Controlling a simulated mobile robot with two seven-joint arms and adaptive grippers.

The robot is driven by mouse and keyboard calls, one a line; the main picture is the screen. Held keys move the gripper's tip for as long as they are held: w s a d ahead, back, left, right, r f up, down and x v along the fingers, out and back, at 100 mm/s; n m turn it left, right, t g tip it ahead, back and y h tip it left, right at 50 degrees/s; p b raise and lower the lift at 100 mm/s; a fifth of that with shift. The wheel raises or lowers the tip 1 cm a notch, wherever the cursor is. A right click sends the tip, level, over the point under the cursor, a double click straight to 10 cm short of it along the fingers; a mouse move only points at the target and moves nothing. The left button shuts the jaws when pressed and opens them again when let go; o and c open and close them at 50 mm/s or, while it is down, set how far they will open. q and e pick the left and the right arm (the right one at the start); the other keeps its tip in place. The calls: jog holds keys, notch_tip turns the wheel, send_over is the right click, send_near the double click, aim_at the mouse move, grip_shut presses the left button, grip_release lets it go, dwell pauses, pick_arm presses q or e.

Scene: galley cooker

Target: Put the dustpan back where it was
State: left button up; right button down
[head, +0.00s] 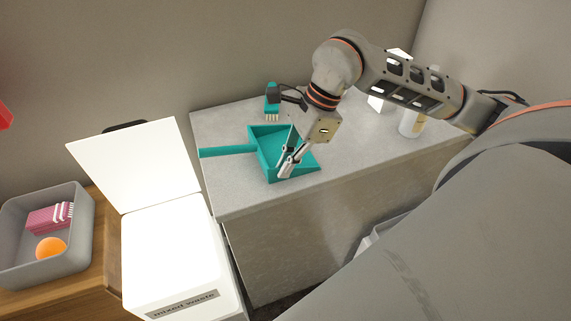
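My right gripper (287,168) reaches in from the right and points down over the dustpan's right part, hiding some of the pan. I cannot tell whether its fingers are touching the dustpan or are closed. My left gripper is not in view.
A white bin (180,250) labelled mixed waste stands left of the counter with its lid (135,165) raised. A grey box (50,262) holding a pink striped item (48,218) and an orange ball (50,249) sits on a wooden surface. A bottle (411,124) stands at the counter's right.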

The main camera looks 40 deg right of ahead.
jog(key=c, duration=2.3)
grip_release()
jog(key=shift+f, duration=0.1)
jog(key=v, duration=1.2)
jog(key=shift+s+p, duration=0.1)
jog(key=shift+p, duration=0.2)
